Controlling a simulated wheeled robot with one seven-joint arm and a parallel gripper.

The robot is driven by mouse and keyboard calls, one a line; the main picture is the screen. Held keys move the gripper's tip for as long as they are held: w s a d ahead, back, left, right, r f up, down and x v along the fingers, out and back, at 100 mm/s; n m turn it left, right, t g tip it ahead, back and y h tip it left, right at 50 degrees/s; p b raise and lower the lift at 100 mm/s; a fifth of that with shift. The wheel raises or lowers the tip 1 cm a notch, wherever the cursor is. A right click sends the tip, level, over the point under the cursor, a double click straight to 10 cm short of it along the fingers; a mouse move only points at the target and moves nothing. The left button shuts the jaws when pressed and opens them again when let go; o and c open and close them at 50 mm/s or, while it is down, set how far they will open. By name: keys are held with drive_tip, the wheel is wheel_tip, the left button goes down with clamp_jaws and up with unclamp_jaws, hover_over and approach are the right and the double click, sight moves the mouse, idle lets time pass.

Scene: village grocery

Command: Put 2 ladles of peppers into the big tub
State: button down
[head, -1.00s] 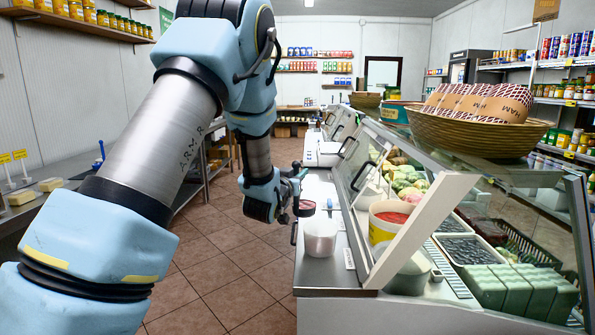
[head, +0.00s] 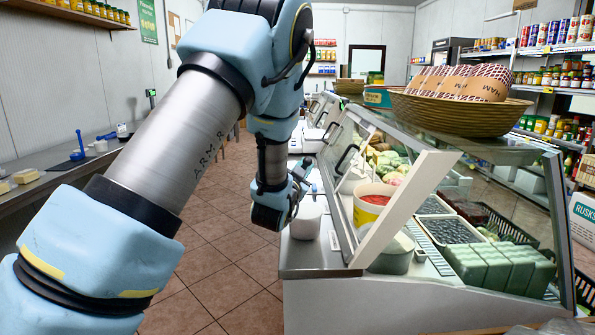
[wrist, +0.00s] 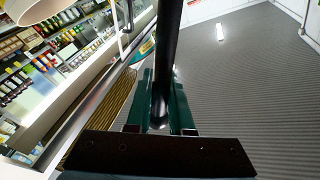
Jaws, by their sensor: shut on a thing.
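My gripper (wrist: 163,100) is shut on a dark handle (wrist: 166,40), which looks like the ladle's; its bowl is not clearly visible in either view. In the head view my gripper (head: 299,187) is small, partly hidden by my wrist, and close to the white tub (head: 308,222) on the counter. I cannot tell the tub's contents. A white bucket (head: 361,214) with a yellow label holds red food (head: 375,199), likely the peppers, behind the slanted glass to the right of the tub.
A grey lidded container (head: 392,262) and food trays (head: 452,230) are inside the case. A wicker basket (head: 450,118) sits on top. The tiled aisle (head: 215,235) at left is clear.

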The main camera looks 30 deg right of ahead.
drive_tip(key=s+d+f+m+h+b, duration=0.1)
drive_tip(key=s+d+f+m+b, duration=0.2)
drive_tip(key=m+b, duration=0.3)
drive_tip(key=shift+s+m+g+h, duration=0.3)
drive_tip(key=shift+s+m+g, duration=0.1)
drive_tip(key=shift+s+m, duration=0.3)
idle(0.4)
